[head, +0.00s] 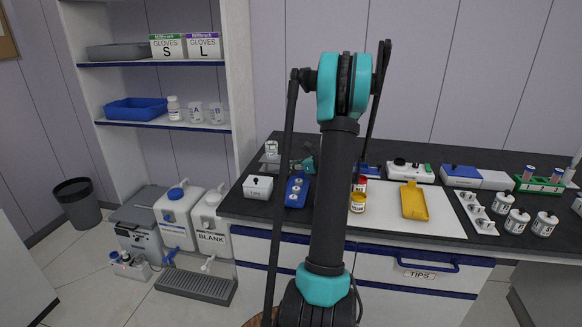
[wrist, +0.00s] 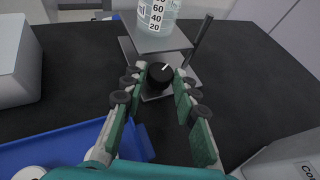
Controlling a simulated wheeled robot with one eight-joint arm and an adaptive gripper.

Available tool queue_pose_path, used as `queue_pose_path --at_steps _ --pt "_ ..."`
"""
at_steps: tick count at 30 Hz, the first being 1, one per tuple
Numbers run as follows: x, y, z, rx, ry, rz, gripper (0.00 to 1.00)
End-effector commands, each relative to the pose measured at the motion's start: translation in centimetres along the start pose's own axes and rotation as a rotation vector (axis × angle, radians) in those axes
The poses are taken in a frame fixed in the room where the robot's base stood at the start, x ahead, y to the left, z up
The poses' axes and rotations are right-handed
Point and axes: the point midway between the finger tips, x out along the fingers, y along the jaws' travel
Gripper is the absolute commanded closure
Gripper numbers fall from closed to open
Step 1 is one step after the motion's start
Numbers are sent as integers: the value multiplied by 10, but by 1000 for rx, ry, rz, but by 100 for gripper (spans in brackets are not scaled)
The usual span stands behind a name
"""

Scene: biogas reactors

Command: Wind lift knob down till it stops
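The lift knob (wrist: 159,75) is a round black knob with a white mark on its face, at the front of a small lift. The lift's grey top plate (wrist: 160,42) is raised above its base and carries a clear graduated beaker (wrist: 158,14). In the head view the beaker (head: 271,148) stands at the back left of the bench. My gripper (wrist: 161,80) is open, with one green-padded finger on each side of the knob. Gaps show between fingers and knob; whether the tips reach it in depth I cannot tell.
A dark post (wrist: 198,40) stands right of the lift. A blue tray (wrist: 70,148) lies at lower left, a white box (wrist: 18,60) at left, and a labelled white box (wrist: 285,155) at lower right. Black bench top (wrist: 250,75) is clear on the right.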

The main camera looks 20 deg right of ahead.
Motion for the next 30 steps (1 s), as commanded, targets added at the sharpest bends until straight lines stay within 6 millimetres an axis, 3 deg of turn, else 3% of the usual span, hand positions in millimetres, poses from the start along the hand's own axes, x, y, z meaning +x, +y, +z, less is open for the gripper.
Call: queue_pose_path --at_steps 4,16,30 --pt "0 0 0 1 0 0 52" --pt "-10 -1 0 2 -1 -3 52" --pt "-97 -1 0 2 0 -4 52"
